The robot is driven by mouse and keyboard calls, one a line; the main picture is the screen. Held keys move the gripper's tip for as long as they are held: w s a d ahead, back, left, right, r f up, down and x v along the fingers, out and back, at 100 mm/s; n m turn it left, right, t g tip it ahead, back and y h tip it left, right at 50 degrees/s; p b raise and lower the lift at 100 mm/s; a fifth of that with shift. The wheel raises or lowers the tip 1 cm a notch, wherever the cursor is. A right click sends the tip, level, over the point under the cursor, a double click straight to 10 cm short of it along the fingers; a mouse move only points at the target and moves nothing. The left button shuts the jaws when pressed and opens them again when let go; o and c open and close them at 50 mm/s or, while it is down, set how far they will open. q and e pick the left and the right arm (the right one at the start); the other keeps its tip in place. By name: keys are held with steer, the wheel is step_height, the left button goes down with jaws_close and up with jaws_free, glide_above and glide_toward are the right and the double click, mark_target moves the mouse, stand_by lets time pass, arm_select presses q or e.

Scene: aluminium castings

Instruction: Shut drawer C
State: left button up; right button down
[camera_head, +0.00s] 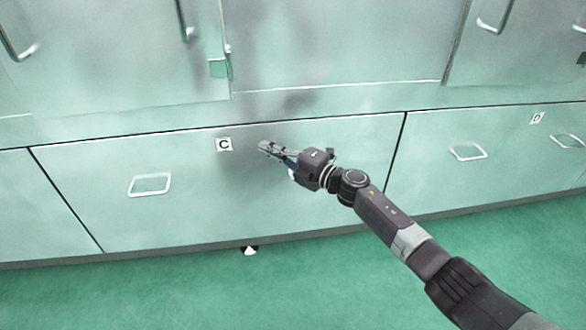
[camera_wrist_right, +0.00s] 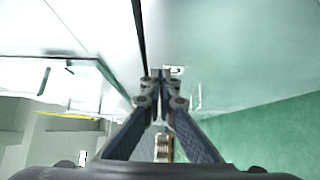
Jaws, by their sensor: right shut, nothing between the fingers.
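Drawer C (camera_head: 200,210) is a wide pale-green metal front in the lower row of cabinets in the head view. It carries a white label C (camera_head: 224,144) and a pale loop handle (camera_head: 150,184) on its left half. Its front looks about flush with its neighbours, with thin dark seams around it. My right gripper (camera_head: 265,147) is shut and empty in front of the drawer's upper middle, right of the label. I cannot tell whether the fingertips touch the front. In the right wrist view the shut fingertips (camera_wrist_right: 160,78) point along a pale-green panel. My left gripper is not in view.
Drawer D's label (camera_head: 537,118) and a loop handle (camera_head: 467,152) are to the right. Cabinet doors with bar handles (camera_head: 185,20) stand above. The green floor (camera_head: 180,290) in front is mostly clear. A small white and dark object (camera_head: 249,250) shows at the drawer's foot.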

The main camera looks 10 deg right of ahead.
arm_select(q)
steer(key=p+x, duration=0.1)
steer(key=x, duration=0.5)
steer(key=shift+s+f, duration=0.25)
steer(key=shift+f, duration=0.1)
arm_select(e)
steer(key=v, duration=0.8)
steer(key=shift+d+f, duration=0.35)
steer(key=shift+f, duration=0.05)
